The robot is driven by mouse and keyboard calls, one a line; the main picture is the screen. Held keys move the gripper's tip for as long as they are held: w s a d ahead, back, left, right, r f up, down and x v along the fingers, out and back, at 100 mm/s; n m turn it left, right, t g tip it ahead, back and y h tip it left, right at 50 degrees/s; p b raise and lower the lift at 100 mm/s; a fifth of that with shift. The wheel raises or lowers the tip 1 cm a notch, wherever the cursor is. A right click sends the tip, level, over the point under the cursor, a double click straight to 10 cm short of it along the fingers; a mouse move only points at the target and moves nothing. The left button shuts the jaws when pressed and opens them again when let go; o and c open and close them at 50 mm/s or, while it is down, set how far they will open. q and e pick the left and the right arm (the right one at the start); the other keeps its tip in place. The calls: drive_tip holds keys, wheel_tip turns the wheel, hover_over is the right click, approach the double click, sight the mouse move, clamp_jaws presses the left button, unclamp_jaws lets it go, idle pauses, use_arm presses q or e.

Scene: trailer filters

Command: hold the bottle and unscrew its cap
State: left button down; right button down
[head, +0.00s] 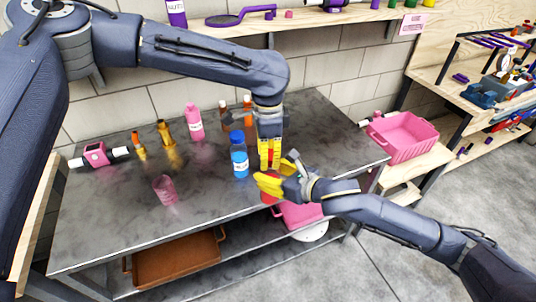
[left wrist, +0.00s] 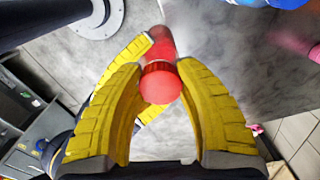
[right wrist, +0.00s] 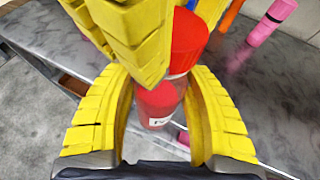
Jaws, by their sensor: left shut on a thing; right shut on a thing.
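The red bottle (right wrist: 158,103) with a white label stands between my two grippers, its ribbed red cap (right wrist: 188,40) on its top. In the head view only a bit of red bottle (head: 268,199) shows below the yellow fingers. My left gripper (head: 270,166) points down from above and is shut on the cap (left wrist: 160,84). My right gripper (head: 262,184) comes in from the front right and is shut on the bottle's body below the cap. The fingers of the two grippers are very close together. Whether the bottle's base touches the table is hidden.
A blue bottle (head: 239,158) stands just left of the grippers on the grey table (head: 110,225). A pink crate (head: 402,136) is at the right.

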use_arm(q)
drive_tip(key=n, duration=0.5)
drive_tip(key=shift+s+d, duration=0.1)
drive_tip(key=n, duration=0.8)
drive_tip(key=shift+s+d+r, duration=0.1)
drive_tip(key=shift+d, duration=0.05)
drive_tip(key=n, duration=0.4)
drive_tip(key=shift+d, duration=0.1)
drive_tip(key=c, duration=0.9)
unclamp_jaws()
drive_tip(key=shift+c, duration=0.2)
drive_tip(key=shift+r, duration=0.1)
